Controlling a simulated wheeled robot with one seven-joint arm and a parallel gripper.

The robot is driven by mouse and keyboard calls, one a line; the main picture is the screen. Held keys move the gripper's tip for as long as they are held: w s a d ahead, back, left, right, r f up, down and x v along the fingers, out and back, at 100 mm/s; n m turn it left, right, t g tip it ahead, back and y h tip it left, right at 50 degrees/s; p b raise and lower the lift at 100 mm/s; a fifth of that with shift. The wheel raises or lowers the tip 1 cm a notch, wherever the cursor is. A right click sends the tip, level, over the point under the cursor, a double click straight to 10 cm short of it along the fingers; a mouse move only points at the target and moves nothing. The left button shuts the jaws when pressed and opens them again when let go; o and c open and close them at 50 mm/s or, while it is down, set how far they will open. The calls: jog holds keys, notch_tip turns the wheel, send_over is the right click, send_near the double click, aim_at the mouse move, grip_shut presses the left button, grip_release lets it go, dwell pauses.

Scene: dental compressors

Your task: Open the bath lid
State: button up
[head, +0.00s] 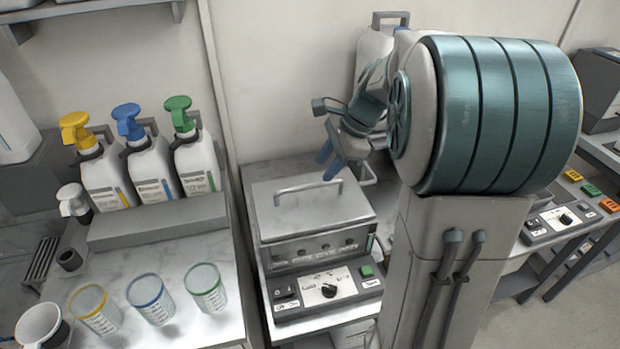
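The bath (318,245) is a grey metal box on the counter in the middle of the head view. Its lid (312,212) is a flat metal cover lying shut on top, with a raised bar handle (308,189) across it. My gripper (327,167) is above and behind the handle, near the lid's back edge in the picture, with its blue fingers pointing down. The fingers look apart, with nothing seen between them. The gripper appears clear of the handle, though the exact height gap cannot be told.
A control panel (328,290) with a knob and green button fronts the bath. Left are pump bottles with yellow, blue (150,163) and green heads on a grey riser (160,222), and measuring cups (150,300). My arm blocks the centre right. Another panel (565,219) stands at right.

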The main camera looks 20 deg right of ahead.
aim_at(312, 185)
jog(key=x, duration=0.5)
jog(key=shift+a+f, duration=0.25)
